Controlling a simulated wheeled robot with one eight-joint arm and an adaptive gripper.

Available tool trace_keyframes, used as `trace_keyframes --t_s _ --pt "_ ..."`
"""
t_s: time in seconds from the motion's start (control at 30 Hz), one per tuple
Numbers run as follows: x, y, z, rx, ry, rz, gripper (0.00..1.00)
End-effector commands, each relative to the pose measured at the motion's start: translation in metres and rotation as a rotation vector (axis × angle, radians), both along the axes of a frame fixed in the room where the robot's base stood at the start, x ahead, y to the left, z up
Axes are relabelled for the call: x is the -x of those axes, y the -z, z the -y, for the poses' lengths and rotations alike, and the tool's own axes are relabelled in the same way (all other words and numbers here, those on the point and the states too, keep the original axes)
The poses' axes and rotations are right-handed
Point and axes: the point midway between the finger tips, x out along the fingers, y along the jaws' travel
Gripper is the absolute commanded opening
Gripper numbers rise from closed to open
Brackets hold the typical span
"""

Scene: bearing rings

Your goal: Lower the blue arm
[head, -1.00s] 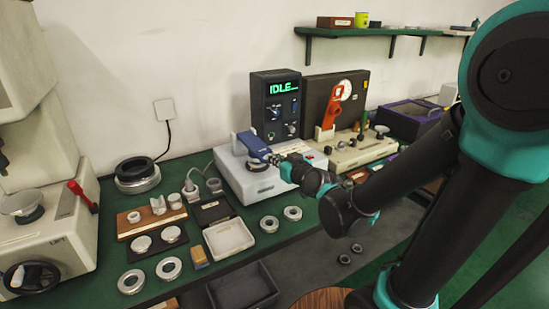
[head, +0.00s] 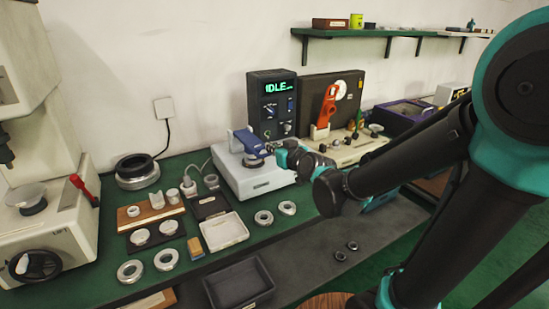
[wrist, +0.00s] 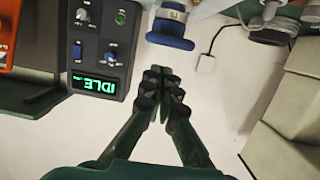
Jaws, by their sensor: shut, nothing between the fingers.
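The blue arm (head: 247,142) is on the pale instrument box (head: 262,184), below the dark display unit. Its free end is over a round metal seat on the box top. My gripper (head: 276,150) is just right of the blue arm's free end. In the wrist view the blue arm (wrist: 170,42) is at the top, ahead of the fingertips (wrist: 160,76). The fingers are shut with nothing between them. A gap shows between fingertips and blue arm in that view; whether they touch is hard to tell in the head view.
The display unit (head: 273,108) reads IDLE and stands behind the box; in the wrist view it is at left. An orange lever (head: 328,107) stands on another instrument to the right. Metal rings (head: 264,217) and trays (head: 226,231) lie on the green bench left and in front.

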Motion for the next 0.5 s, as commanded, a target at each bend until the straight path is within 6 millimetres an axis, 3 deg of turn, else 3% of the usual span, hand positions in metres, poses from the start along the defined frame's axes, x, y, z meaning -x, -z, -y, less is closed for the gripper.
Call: trace_keyframes --t_s 0.07,0.5 --pt "-0.006 -0.01 -0.003 -0.006 0.004 0.008 0.0" --pt "0.044 0.027 0.031 -0.01 0.005 0.006 0.0"
